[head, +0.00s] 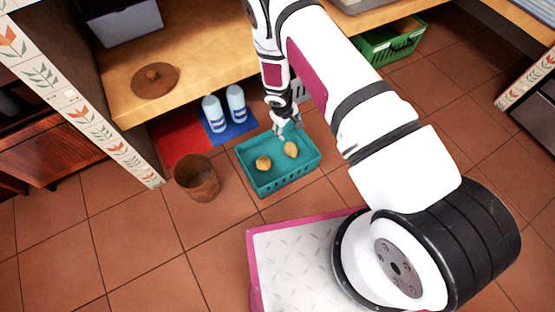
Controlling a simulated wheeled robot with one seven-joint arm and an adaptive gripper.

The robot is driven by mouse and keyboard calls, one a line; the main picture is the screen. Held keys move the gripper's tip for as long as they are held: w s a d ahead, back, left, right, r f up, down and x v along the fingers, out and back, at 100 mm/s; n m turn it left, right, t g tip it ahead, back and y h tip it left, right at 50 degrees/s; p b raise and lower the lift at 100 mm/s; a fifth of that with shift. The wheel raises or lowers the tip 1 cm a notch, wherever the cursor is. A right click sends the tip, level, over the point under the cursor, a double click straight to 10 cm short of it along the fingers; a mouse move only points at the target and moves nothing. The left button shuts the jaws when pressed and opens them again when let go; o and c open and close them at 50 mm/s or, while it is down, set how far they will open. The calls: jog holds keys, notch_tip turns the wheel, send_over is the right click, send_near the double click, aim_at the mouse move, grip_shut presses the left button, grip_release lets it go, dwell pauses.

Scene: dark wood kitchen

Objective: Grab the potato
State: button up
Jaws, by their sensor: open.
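Two small yellowish-brown, potato-like things lie in a teal basket on the tiled floor. The left one (263,163) is rounder. The right one (291,149) is longer. The basket (258,185) has low slotted walls. My gripper (288,134) is open, over the far side of the basket, just beyond the right potato. I cannot tell how high it is above the basket floor or whether it touches anything.
A brown bin (198,180) stands left of the basket. Two white-and-blue bottles (236,104) stand on a blue mat behind it, beside a red mat (182,140). A wooden counter (195,55) overhangs this area. A green crate (390,44) stands at the upper right. Floor in front is clear.

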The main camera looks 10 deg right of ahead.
send_near(290, 148)
jog(key=b+x, duration=0.2)
jog(key=x, duration=0.1)
jog(key=b+x, duration=0.1)
jog(key=x, duration=0.1)
jog(key=shift+w+a+b, duration=0.1)
jog(key=shift+a+b, duration=0.2)
jog(key=shift+b, duration=0.1)
jog(key=shift+d+b+x, duration=0.15)
jog(key=shift+b+x, duration=0.75)
jog(key=shift+x, duration=0.55)
jog(key=shift+d+b+x, duration=0.15)
jog(key=shift+b+x, duration=0.7)
jog(key=shift+x, duration=0.6)
jog(key=shift+r, duration=0.1)
jog(key=c, duration=1.3)
jog(key=shift+c, duration=0.2)
